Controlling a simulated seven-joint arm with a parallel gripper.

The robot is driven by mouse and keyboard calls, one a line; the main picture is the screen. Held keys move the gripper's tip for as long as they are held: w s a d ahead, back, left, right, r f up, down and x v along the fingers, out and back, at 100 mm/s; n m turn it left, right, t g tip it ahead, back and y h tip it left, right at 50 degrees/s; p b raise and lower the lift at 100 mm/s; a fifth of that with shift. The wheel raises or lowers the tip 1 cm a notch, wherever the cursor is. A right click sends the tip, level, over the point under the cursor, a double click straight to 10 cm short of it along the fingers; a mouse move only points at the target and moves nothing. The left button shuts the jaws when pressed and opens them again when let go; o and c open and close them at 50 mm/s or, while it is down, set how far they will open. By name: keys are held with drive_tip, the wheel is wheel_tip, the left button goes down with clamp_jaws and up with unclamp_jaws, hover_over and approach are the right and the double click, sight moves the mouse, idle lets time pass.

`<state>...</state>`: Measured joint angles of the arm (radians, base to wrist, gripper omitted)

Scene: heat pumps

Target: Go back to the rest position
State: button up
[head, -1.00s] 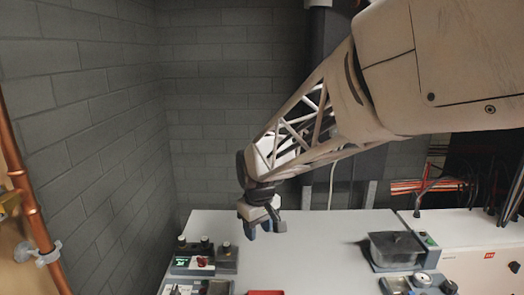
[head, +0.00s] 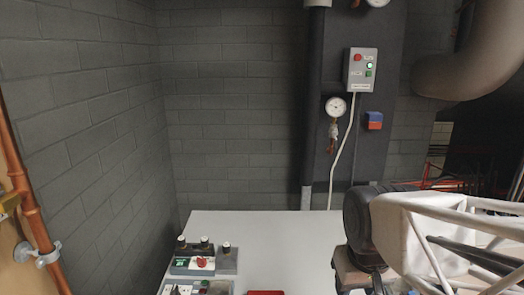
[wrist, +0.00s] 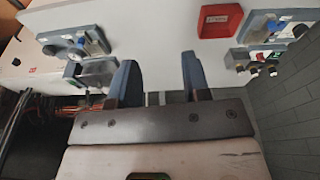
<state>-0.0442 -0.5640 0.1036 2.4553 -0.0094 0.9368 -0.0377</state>
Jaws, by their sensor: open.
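My gripper shows in the wrist view with its two blue-grey fingers (wrist: 160,82) spread apart and nothing between them. In the head view my arm's wrist end is at the lower right, over the right part of the white table (head: 285,232). The fingertips are cut off or hidden there. In the wrist view the fingers point toward the table's edge, with a red tray (wrist: 220,20) beyond them, apart from the fingers.
A control box with knobs (head: 203,262) stands at the table's left. A wall panel has a button box (head: 361,69), a gauge (head: 336,106) and a blue-orange switch (head: 374,121). A copper pipe (head: 30,215) runs along the left. The table's middle is clear.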

drive_tip(key=shift+m, duration=0.6)
drive_tip(key=shift+s+d+f, duration=0.15)
drive_tip(key=shift+s+d, duration=0.15)
drive_tip(key=shift+s, duration=0.4)
drive_tip(key=shift+s+d+f, duration=0.15)
drive_tip(key=shift+s+d, duration=0.15)
drive_tip(key=shift+s, duration=0.45)
drive_tip(key=shift+s+d+f, duration=0.15)
drive_tip(key=shift+s+d, duration=0.15)
drive_tip(key=shift+s, duration=0.4)
